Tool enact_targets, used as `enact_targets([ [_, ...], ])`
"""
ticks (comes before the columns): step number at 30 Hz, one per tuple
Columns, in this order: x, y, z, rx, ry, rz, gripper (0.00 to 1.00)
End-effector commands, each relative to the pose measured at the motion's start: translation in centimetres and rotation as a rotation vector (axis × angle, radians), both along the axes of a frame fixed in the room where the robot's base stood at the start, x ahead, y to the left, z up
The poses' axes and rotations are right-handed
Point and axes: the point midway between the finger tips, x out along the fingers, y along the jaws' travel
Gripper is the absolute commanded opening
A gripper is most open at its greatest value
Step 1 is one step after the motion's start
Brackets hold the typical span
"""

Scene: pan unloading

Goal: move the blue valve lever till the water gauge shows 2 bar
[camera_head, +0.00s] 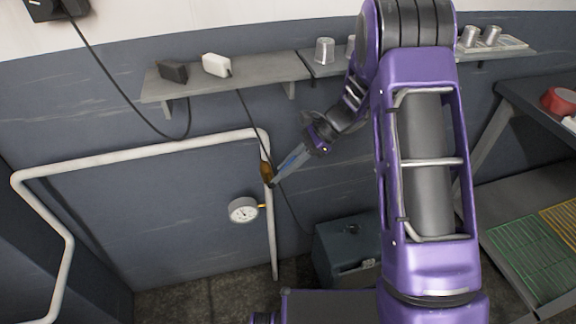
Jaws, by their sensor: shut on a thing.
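The blue valve lever (291,161) slants up to the right from a brass valve body (266,171) on the white pipe. My gripper (311,147) is shut on the lever near its upper outer end. The fingers are small here and partly hidden by the gripper's own body. The round white water gauge (243,210) sits to the left of the pipe below the valve, on a short brass fitting. Its needle and numbers are too small to read.
A grey shelf (265,76) above holds a black block (173,71), a white block (216,65) and metal cups (324,50). A dark cable (130,98) hangs on the wall. A dark green box (345,246) stands below. A bench (540,92) is at right.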

Motion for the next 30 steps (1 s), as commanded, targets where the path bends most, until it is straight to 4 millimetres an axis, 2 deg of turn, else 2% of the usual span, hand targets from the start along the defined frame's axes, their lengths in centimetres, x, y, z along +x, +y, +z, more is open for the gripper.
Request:
enact_targets([
  [12,-0.11,0.41,0.74,-0.060,-0.017,0.001,0.00],
  [22,-0.10,0.41,0.35,-0.085,-0.025,-0.001,0.00],
  [23,-0.10,0.41,0.35,-0.085,-0.025,-0.001,0.20],
  [27,-0.11,0.44,0.35,-0.086,-0.025,0.000,0.45],
  [30,-0.12,0.45,0.35,-0.085,-0.024,0.000,0.45],
])
